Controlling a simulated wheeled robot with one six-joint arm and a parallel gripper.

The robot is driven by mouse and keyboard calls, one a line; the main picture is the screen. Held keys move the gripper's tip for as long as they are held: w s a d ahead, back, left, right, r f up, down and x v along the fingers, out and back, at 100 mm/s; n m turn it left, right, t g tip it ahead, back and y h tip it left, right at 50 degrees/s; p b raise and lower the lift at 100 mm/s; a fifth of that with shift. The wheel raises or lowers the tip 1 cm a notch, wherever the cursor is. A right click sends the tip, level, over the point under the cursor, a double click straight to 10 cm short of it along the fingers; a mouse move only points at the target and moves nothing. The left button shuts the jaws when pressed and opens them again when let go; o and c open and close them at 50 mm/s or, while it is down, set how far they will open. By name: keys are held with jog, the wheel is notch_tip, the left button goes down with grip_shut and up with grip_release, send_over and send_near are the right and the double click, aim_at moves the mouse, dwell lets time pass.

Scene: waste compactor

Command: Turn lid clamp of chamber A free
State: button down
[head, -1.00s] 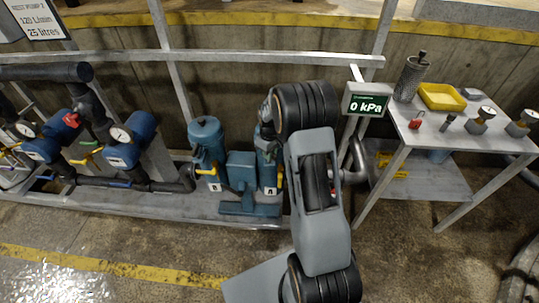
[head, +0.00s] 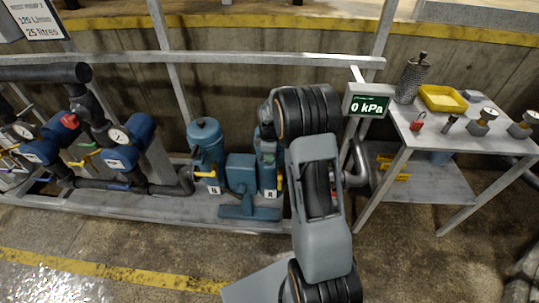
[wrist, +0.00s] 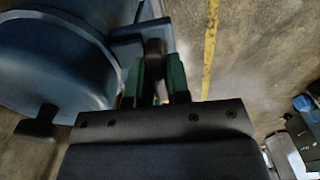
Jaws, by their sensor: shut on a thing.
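In the wrist view, my gripper (wrist: 160,75) has its two green fingers closed on a dark rounded clamp knob (wrist: 154,52) at the edge of a blue round lid (wrist: 50,50). A second dark knob (wrist: 40,125) stands out from the lid's lower edge. In the head view, chamber A (head: 269,172), a blue vessel with a white label and a yellow handle, stands partly behind my arm. My arm hides its lid, the clamp and my gripper there.
Chamber B (head: 206,150) stands to the left, with a blue pump block (head: 240,172) between. The display (head: 367,104) reads 0 kPa. A metal table (head: 425,140) with a yellow tray (head: 442,98) and gauges stands at the right. Pipes and valves fill the left.

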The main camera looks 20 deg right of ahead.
dwell(0.4)
jog(key=c, duration=1.1)
grip_release()
jog(key=shift+r, duration=0.1)
notch_tip(320, 180, up, 14)
